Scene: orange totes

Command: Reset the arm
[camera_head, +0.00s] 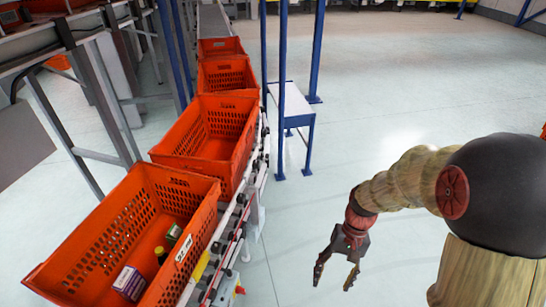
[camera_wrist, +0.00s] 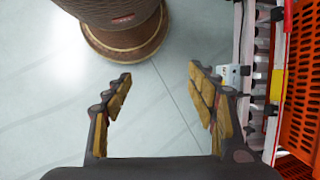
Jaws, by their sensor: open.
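My gripper (camera_head: 335,272) hangs at the end of my arm over open floor, to the right of the conveyor, with its fingers pointing down. In the wrist view my gripper (camera_wrist: 160,105) has its two padded fingers spread apart, with nothing between them but floor. The nearest orange tote (camera_head: 95,225) is on the conveyor at the lower left, apart from my gripper. It holds a purple and white box (camera_head: 129,283), a small yellow-topped item (camera_head: 160,253) and a green item (camera_head: 174,234).
More orange totes (camera_head: 183,135) stand in line behind on the conveyor (camera_head: 236,225). Blue posts (camera_head: 281,90) and a small white table (camera_head: 291,103) stand beyond. In the wrist view a tote (camera_wrist: 300,80) and the conveyor edge are at the right. Floor (camera_head: 400,110) around my gripper is clear.

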